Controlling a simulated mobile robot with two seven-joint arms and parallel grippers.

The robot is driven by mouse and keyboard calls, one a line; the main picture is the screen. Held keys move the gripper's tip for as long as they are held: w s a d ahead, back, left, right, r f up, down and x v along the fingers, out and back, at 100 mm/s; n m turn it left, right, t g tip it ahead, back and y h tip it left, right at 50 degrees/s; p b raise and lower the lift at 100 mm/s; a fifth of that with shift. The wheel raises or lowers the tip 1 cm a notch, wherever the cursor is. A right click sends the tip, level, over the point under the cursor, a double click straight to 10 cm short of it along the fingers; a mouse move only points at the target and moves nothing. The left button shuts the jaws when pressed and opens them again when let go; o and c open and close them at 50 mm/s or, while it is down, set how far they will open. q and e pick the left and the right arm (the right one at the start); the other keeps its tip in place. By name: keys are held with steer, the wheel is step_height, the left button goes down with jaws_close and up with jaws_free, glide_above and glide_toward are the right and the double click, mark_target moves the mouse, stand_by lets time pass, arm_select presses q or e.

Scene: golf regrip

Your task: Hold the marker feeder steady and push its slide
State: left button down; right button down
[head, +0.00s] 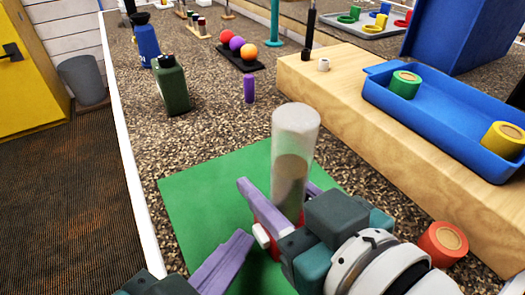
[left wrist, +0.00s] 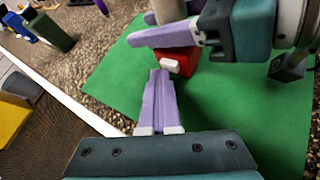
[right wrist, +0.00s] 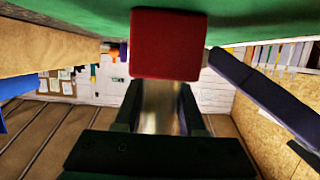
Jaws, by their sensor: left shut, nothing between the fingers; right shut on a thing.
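The marker feeder stands on a green mat (head: 200,205). It has a clear grey tube (head: 295,130) above a red base (head: 264,210), with a white slide (head: 262,236) sticking out toward my left gripper. The slide also shows in the left wrist view (left wrist: 170,64). My right gripper (head: 280,200) is shut on the tube just above the base; the right wrist view shows the tube (right wrist: 158,110) between its fingers and the red base (right wrist: 168,45) beyond. My left gripper (head: 243,238) is shut and empty. Its tips are very close to the slide; I cannot tell if they touch.
A wooden platform (head: 345,130) with a blue tray (head: 440,125) stands at the right. An orange-red ring (head: 443,243) lies near its foot. A green bottle (head: 172,85) and a purple cylinder (head: 249,89) stand behind the mat. The mat's left part is clear.

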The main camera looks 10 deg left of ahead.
arm_select(q)
steer(key=shift+s+a, duration=0.65)
steer(key=shift+a, duration=0.2)
steer(key=shift+s+a, duration=0.75)
steer(key=shift+a, duration=0.25)
steer(key=shift+s+a, duration=0.75)
steer(key=shift+a, duration=0.25)
arm_select(e)
steer(key=shift+c, duration=2)
jaws_free()
